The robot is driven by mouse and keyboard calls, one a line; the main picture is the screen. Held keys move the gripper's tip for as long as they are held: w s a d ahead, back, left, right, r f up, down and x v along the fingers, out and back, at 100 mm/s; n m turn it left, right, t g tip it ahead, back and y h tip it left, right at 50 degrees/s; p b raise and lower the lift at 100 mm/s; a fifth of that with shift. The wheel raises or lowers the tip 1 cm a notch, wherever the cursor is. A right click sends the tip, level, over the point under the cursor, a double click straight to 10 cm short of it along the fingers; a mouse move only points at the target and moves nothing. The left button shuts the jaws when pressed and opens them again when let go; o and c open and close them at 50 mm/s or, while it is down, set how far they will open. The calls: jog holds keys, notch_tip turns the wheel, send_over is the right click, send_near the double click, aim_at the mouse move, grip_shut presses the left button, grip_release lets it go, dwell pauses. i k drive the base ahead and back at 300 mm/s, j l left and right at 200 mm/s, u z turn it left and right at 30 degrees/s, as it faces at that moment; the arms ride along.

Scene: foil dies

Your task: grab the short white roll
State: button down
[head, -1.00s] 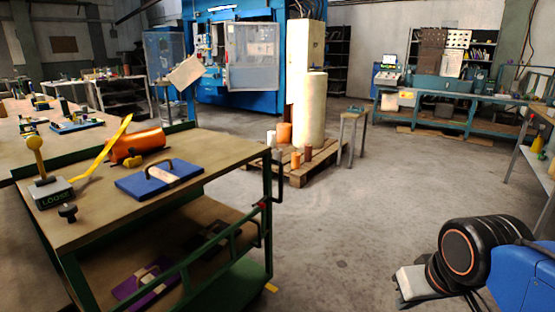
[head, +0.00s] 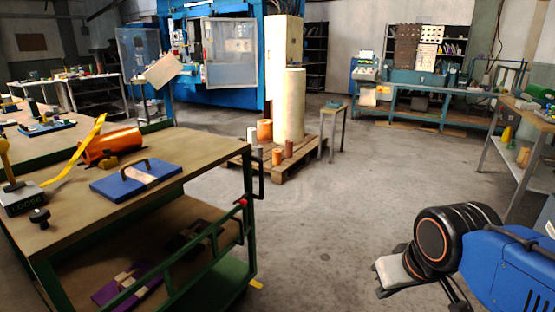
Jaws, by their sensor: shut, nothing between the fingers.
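A short white roll (head: 257,152) stands upright on a wooden pallet (head: 240,160) in the middle distance. A second small pale roll (head: 252,135) stands behind it, close to a wider orange roll (head: 264,130). Two small brownish rolls, one orange-brown (head: 277,157) and one darker (head: 289,148), stand to the right. A tall cream roll (head: 290,105) rises behind them. My gripper (head: 384,279), grey with dark edges, is at the lower right, shut and empty. It is far from the pallet, on the near side and to its right.
A wooden-topped cart (head: 95,215) with green rails fills the left foreground. It carries a blue plate, an orange cylinder and a yellow lever. A small stool (head: 334,112) stands right of the pallet. A bench (head: 520,115) is at the right. The middle floor is clear.

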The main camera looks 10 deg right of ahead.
aim_at(251, 132)
jog(key=i+z, duration=0.3)
jog(key=i, duration=2.8)
jog(key=i+u, duration=0.15)
jog(key=i, duration=0.8)
jog(key=i+l+u, duration=0.25)
jog(key=i+u, duration=0.15)
jog(key=i, duration=0.2)
jog(key=i+l+u, duration=0.45)
jog(key=i+j+z, duration=0.15)
jog(key=z, duration=0.5)
jog(key=i+j+z, duration=0.25)
jog(key=j+z, duration=0.25)
jog(key=j, duration=0.2)
jog(key=i+j+z, duration=0.25)
jog(key=j, duration=0.15)
jog(key=j+z, duration=0.25)
jog(key=j, duration=0.1)
